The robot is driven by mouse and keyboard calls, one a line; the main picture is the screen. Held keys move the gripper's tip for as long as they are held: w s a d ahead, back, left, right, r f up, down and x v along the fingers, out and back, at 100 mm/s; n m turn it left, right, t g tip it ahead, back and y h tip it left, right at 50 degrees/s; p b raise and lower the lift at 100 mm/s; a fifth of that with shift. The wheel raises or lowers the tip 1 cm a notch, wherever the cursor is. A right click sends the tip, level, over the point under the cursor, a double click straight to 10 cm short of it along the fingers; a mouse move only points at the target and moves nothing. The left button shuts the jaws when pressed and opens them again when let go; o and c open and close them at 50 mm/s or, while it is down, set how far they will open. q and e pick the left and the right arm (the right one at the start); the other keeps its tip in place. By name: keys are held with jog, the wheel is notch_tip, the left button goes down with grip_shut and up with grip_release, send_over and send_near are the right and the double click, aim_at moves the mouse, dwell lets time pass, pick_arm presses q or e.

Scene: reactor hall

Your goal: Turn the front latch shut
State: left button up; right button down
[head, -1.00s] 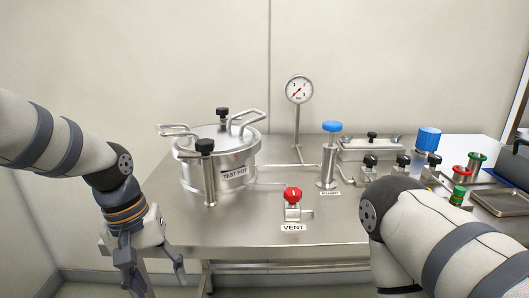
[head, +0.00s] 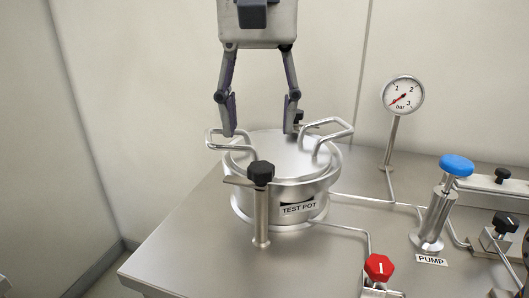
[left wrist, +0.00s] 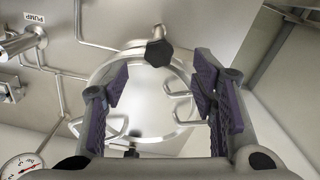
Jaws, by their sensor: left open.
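The test pot (head: 283,205) stands on the steel table with its lid (head: 270,152) on. The front latch (head: 261,172) is a black knob on a post at the pot's near side. Its flat bar points left in the head view, away from the lid. The latch also shows in the left wrist view (left wrist: 158,53), beyond the fingertips. My left gripper (head: 260,130) is open and empty, pointing down over the back of the pot, apart from the front latch. A rear latch knob (head: 298,117) is partly hidden by a finger. My right gripper is not in view.
Two wire handles rise from the lid, left (head: 229,139) and right (head: 330,134). A red vent knob (head: 379,267), a blue-topped pump (head: 440,205) and a pressure gauge (head: 402,95) stand to the right, joined by pipes. The table is bare left of the pot.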

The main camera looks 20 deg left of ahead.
aim_at(261, 167)
pick_arm(q)
jog(key=f, duration=0.7)
jog(key=shift+w, duration=0.25)
jog(key=c, duration=1.1)
